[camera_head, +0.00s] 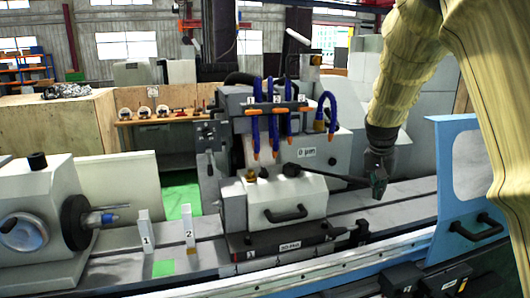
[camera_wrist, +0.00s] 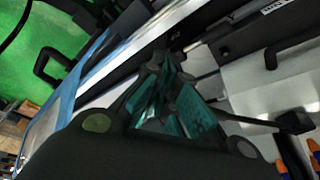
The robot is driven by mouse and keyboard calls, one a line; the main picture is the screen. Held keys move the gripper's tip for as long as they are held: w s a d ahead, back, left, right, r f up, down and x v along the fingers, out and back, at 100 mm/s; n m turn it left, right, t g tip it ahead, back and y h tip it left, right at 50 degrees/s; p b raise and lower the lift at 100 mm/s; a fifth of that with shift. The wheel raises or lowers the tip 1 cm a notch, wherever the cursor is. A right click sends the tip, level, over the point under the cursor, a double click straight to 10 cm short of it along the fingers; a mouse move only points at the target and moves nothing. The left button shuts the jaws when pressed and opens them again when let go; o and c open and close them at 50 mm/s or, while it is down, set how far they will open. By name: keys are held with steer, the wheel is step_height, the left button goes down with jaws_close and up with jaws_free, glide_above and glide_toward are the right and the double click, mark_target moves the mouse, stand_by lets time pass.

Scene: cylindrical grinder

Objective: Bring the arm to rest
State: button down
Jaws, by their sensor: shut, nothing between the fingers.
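My arm (camera_head: 405,70), in a pale yellow cover, reaches down from the upper right in the head view. My gripper (camera_head: 379,192) hangs at its end over the right part of the machine bed, pointing down. In the wrist view the gripper (camera_wrist: 170,62) has its dark fingers with teal pads converging to a closed tip. It is empty. A black lever (camera_head: 325,174) on the grinding head ends close to the gripper in the head view; I cannot tell whether they touch.
The grinder's white housing (camera_head: 285,200) with a black handle stands left of the gripper. A blue door frame (camera_head: 455,180) stands to the right, near my arm. Blue coolant hoses (camera_head: 273,120) rise above the housing. Two numbered blocks (camera_head: 188,232) stand on the bed further left.

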steer(key=s+a+f+n, duration=0.1)
steer(key=s+f, duration=0.2)
steer(key=f, duration=0.9)
steer(key=s+f+n, duration=0.1)
steer(key=s+f, duration=0.2)
steer(key=f, duration=0.8)
steer(key=s+a+f+n+g+y+b, duration=0.1)
steer(key=s+a+f, duration=0.1)
steer(key=s+f, duration=0.65)
steer(key=s+a+f+n+b, duration=0.1)
steer(key=s+f, duration=0.4)
steer(key=f, duration=0.6)
steer(key=s+a+f+n, duration=0.1)
steer(key=s+f, duration=0.3)
steer(key=s, duration=0.6)
steer(key=s+a+f+n+g+y+b, duration=0.1)
steer(key=s+a+f, duration=0.2)
steer(key=s, duration=0.7)
steer(key=s+a+f+n, duration=0.1)
steer(key=s+a+f, duration=0.1)
steer(key=s+f, duration=0.5)
steer(key=s, duration=0.4)
steer(key=shift+a+g+b, duration=0.3)
steer(key=shift+a, duration=0.1)
